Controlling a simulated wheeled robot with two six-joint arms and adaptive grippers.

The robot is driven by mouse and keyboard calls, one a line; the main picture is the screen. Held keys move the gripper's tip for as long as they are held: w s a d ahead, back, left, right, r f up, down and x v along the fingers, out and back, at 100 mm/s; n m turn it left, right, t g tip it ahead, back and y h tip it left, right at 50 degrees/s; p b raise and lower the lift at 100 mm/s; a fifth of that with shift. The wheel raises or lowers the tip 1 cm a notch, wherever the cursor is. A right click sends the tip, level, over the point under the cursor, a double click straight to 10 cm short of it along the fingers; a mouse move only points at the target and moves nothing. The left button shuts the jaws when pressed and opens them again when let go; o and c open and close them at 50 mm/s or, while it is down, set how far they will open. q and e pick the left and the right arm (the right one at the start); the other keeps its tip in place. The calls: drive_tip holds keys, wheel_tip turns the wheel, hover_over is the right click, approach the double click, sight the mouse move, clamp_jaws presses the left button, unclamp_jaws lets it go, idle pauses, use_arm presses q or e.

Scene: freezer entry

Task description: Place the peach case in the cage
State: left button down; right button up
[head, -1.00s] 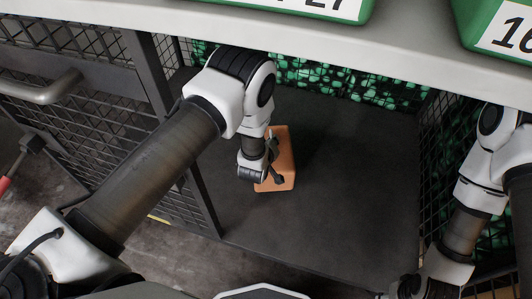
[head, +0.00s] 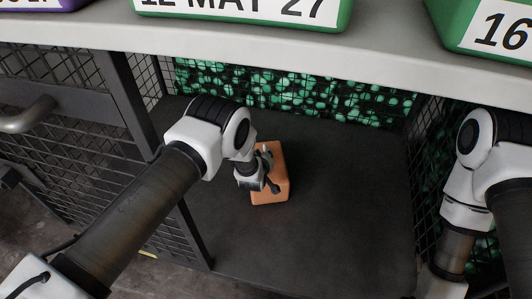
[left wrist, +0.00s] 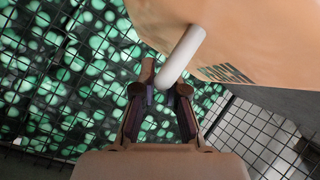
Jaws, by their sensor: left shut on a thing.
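The peach case (head: 270,194) is inside the cage, over its dark floor (head: 340,215), left of the middle. I cannot tell whether its underside touches the floor. My left gripper (head: 264,168) is shut on the case, at its upper left side. In the left wrist view, the peach side of the case (left wrist: 270,35) fills the upper right. Its white bar handle (left wrist: 182,58) runs down to my left gripper's fingertips (left wrist: 160,92). My right arm hangs at the right, and its gripper is out of frame.
A green mesh-backed wall (head: 300,100) closes the cage's back. An open mesh door (head: 110,120) stands left. A pale shelf edge (head: 280,45) with green bins (head: 250,10) overhangs the opening. The floor right of the case is clear.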

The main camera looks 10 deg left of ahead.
use_arm(q)
drive_tip(key=shift+w+r, duration=0.1)
drive_tip(key=shift+w, duration=0.05)
drive_tip(key=c, duration=1.2)
unclamp_jaws()
drive_tip(key=shift+s+f, duration=0.2)
drive_tip(key=shift+f, duration=0.05)
drive_tip(key=shift+r, duration=0.1)
drive_tip(key=shift+s, duration=0.1)
drive_tip(key=p+v, duration=0.3)
drive_tip(key=v, duration=0.8)
drive_tip(key=shift+s+r, duration=0.15)
drive_tip(key=shift+s, duration=0.25)
